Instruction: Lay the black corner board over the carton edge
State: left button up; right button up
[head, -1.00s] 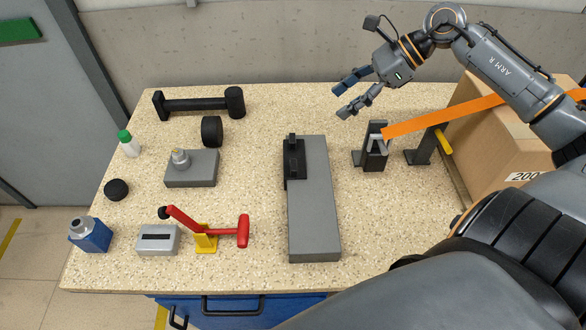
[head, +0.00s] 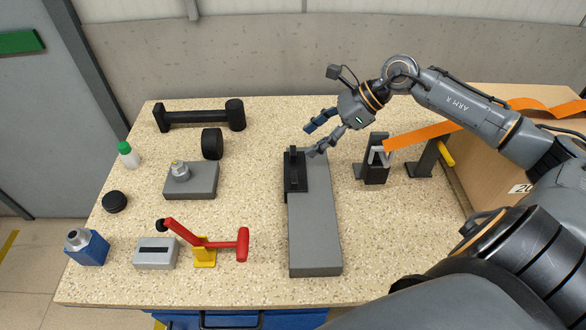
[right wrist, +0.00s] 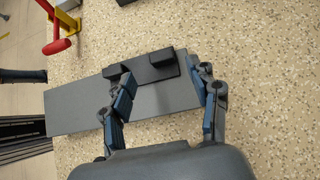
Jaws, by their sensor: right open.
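A black piece that looks like the corner board (head: 291,176) lies on the far end of a long grey block (head: 315,235) at the middle of the table. It has a raised part on top. My right gripper (head: 312,141) is open and empty, just beyond and above it. In the right wrist view the board (right wrist: 150,70) shows ahead of and between the spread fingers, apart from them as far as I can tell. The brown carton (head: 480,165) stands at the right, partly hidden by my right arm. My left gripper is not in view.
An orange strap (head: 420,134) runs from a black stand (head: 374,165) to the carton. A second dark post (head: 422,160) with a yellow handle stands beside it. A red lever (head: 205,243), grey blocks, bottles and a black bar fill the left side.

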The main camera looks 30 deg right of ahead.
aim_at(293, 150)
jog(key=p+x, duration=0.1)
jog(key=x, duration=0.3)
jog(key=shift+w+a+f+p, duration=0.15)
jog(key=shift+w+a+p, duration=0.15)
jog(key=shift+w, duration=0.05)
jog(key=shift+w+a+f, duration=0.1)
jog(key=shift+f, duration=0.1)
grip_shut()
